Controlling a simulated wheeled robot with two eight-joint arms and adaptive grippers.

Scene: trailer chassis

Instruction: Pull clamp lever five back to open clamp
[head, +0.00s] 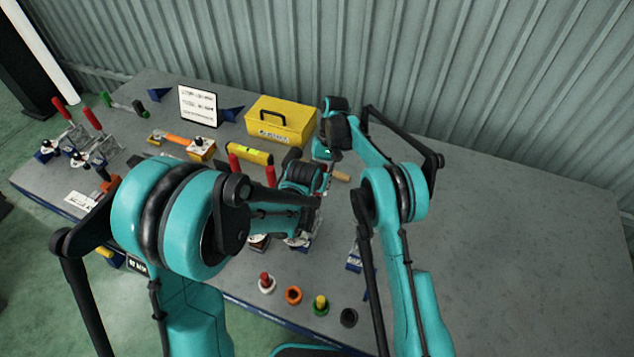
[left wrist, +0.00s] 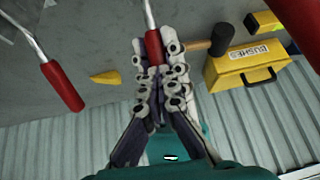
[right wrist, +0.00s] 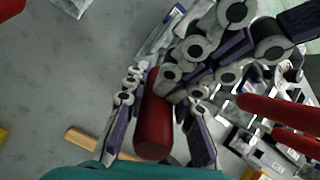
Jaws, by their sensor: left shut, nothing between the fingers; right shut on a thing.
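My right gripper (right wrist: 155,98) is shut on a red clamp lever handle (right wrist: 153,130), with its fingers on both sides of the handle in the right wrist view. Which clamp number it belongs to cannot be read. My left gripper (left wrist: 155,80) is shut and empty, close to a red handle (left wrist: 155,48) on a metal rod in the left wrist view. The left fingers also show right beside the held handle in the right wrist view. In the head view both grippers are close together mid-table, mostly hidden by my arms.
Other red clamp levers (head: 233,163) stand nearby, and a pair of clamps (head: 92,118) is at far left. A yellow box (head: 281,120) and a hammer (left wrist: 212,40) lie close behind. The table's right side is clear.

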